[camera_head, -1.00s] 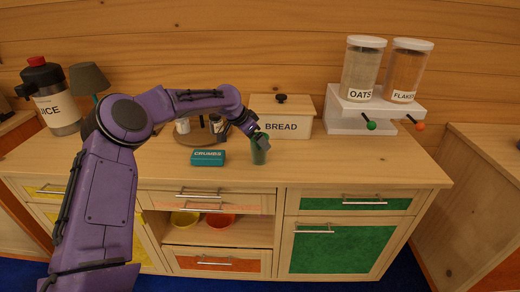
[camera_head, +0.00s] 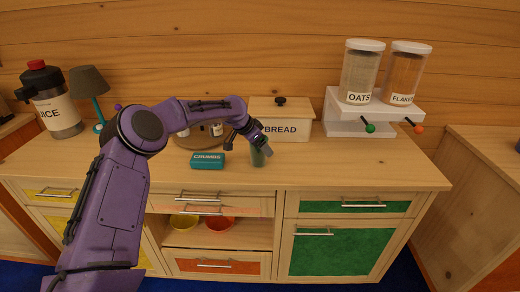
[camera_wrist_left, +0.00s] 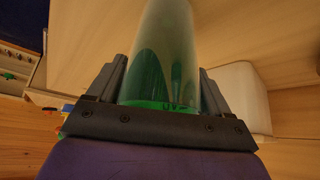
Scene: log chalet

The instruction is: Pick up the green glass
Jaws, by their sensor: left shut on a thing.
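The green glass (camera_head: 258,158) stands upright on the wooden counter, right of the teal CRUMBS box (camera_head: 207,161). My left gripper (camera_head: 263,146) reaches down to the glass and hides its upper part. In the left wrist view the glass (camera_wrist_left: 165,60) fills the space between the two dark fingers (camera_wrist_left: 163,95), one on each side, and the gripper is shut on it. I cannot tell whether the glass's base is clear of the counter. My right gripper is not in view.
The BREAD box (camera_head: 290,128) stands close behind the gripper. A white dispenser stand (camera_head: 345,120) with OATS and FLAKES jars is at the back right. A juice jug (camera_head: 50,100) and a lamp (camera_head: 90,85) stand at left. The counter's right front (camera_head: 360,172) is clear.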

